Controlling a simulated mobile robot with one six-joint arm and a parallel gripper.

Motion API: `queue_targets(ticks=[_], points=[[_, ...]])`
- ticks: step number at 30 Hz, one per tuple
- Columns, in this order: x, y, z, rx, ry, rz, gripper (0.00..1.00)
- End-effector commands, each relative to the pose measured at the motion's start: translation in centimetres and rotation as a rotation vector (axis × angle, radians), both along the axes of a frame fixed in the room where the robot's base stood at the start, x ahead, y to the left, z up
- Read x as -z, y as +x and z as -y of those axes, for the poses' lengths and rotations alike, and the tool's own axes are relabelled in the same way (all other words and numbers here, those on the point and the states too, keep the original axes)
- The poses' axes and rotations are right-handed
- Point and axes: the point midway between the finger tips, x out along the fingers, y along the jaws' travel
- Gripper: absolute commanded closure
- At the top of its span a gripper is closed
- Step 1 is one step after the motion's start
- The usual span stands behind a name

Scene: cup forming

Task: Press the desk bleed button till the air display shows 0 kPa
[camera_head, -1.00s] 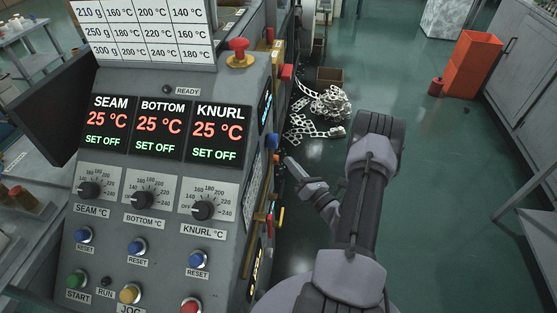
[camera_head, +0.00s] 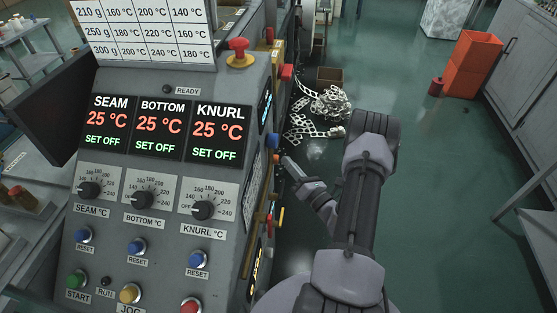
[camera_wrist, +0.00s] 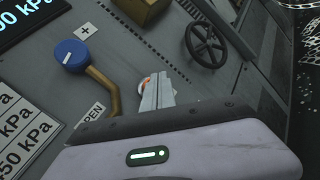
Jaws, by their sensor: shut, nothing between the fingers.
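My gripper (camera_wrist: 157,90) is shut and empty. Its fingertips are at the grey side panel in the wrist view, over a small orange-red and white part (camera_wrist: 144,82) that they mostly hide. I cannot tell whether this is the bleed button, or whether they touch it. In the head view my gripper (camera_head: 284,160) is beside the desk's right side. The air display (camera_wrist: 25,12) is cut off at the wrist view's top left; its last characters read "0 kPa", with the leading digits unclear. It shows edge-on in the head view (camera_head: 265,104).
A blue knob (camera_wrist: 70,55) and a brass lever (camera_wrist: 108,92) lie left of my fingertips, with a black handwheel (camera_wrist: 206,38) to the upper right. The control desk (camera_head: 60,215) stands left of my arm. Scrap strips (camera_head: 322,108) lie on the floor behind.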

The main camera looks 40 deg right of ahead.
Motion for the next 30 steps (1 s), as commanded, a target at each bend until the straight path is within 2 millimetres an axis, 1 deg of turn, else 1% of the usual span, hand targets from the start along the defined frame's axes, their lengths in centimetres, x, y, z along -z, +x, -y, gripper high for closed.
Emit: queue_targets(ticks=[30], points=[[0.00,0.68,-0.53,0.000,0.000,0.000,1.00]])
